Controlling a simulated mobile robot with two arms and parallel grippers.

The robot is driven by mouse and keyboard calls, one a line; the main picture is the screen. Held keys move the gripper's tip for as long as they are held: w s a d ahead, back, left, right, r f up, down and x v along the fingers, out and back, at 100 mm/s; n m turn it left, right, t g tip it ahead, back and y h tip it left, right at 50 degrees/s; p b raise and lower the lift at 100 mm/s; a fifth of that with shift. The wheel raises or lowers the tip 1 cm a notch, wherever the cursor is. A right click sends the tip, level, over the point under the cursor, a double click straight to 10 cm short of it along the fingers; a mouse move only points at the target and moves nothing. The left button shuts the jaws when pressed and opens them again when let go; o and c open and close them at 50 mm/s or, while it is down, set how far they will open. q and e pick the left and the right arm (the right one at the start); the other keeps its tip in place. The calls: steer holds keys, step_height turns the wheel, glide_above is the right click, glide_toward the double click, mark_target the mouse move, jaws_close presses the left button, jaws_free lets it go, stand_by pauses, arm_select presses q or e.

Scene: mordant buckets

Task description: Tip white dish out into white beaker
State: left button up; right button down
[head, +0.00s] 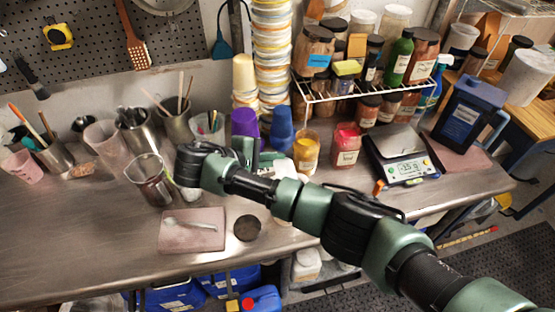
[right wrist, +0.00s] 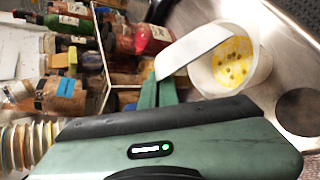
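My right gripper (right wrist: 160,90) is shut on the white dish (right wrist: 193,47), seen in the right wrist view as a pale slab tilted on its side. The dish's inside is turned away, so its contents cannot be seen. Its edge overlaps the rim of the white beaker (right wrist: 262,72). Yellow matter with dark specks lies in the beaker. In the head view, my right gripper (head: 254,154) is over the bench, and my arm hides most of the beaker. My left gripper is not in view.
A dark disc (head: 247,228) lies beside a pinkish board (head: 192,238) with a spoon on it. A metal jug (head: 152,180) stands left of my wrist. Yellow (head: 306,152) and red (head: 346,145) jars, a scale (head: 400,158) and a wire rack (head: 350,92) stand to the right and behind.

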steer(key=shift+a, duration=0.15)
stand_by(0.3)
steer(key=d+p, duration=0.1)
steer(key=p, duration=0.1)
steer(key=shift+r+y+p, duration=0.3)
steer(key=shift+r+p, duration=0.1)
steer(key=shift+d+f+m+y+b, duration=0.25)
steer(key=shift+m+y+b, duration=0.05)
steer(key=shift+y+b, duration=0.1)
steer(key=shift+d+r+y, duration=0.2)
steer(key=shift+d+y, duration=0.35)
steer(key=shift+y, duration=0.05)
